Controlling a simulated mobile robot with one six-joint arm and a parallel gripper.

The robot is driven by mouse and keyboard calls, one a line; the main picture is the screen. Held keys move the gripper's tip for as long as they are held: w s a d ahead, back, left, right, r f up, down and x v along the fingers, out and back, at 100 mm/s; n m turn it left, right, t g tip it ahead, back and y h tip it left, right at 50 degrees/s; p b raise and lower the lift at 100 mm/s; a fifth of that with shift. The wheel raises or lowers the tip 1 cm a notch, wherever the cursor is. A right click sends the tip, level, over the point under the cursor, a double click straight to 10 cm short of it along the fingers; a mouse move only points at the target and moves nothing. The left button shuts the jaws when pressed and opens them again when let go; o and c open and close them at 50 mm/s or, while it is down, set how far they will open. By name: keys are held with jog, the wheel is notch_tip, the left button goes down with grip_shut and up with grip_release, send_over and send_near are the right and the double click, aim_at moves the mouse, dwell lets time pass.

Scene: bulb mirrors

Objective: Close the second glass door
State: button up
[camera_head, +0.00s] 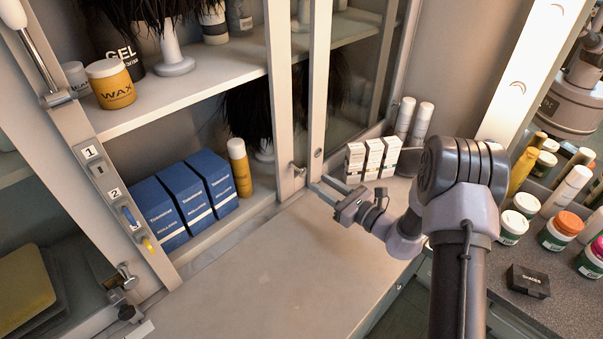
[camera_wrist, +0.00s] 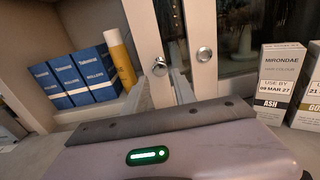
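Two pale upright door frames stand side by side at the cabinet. The left frame (camera_head: 283,95) has a round metal knob (camera_head: 298,169) low on it. The right frame (camera_head: 319,75) has its own knob (camera_head: 318,153) and borders dark glass (camera_head: 362,85). The shelves left of the frames are uncovered. My gripper (camera_head: 324,185) is low in front of the frames, its fingers apart and empty, pointing at the knobs. In the wrist view, the left knob (camera_wrist: 160,67) shows beyond the fingers (camera_wrist: 162,88), and the right knob (camera_wrist: 204,54) is just right of them. Contact cannot be told.
Blue boxes (camera_head: 184,195) and a yellow bottle (camera_head: 239,167) stand on the lower shelf. White cartons (camera_head: 373,158) and white bottles (camera_head: 412,121) stand close right of my gripper. The counter (camera_head: 290,260) in front is clear. Jars (camera_head: 513,227) crowd the right side.

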aim_at(304, 173)
jog(key=b+x, duration=0.1)
jog(key=x, duration=0.7)
jog(key=shift+w+a, duration=0.2)
jog(key=shift+a, duration=0.05)
grip_shut()
dwell(1.0)
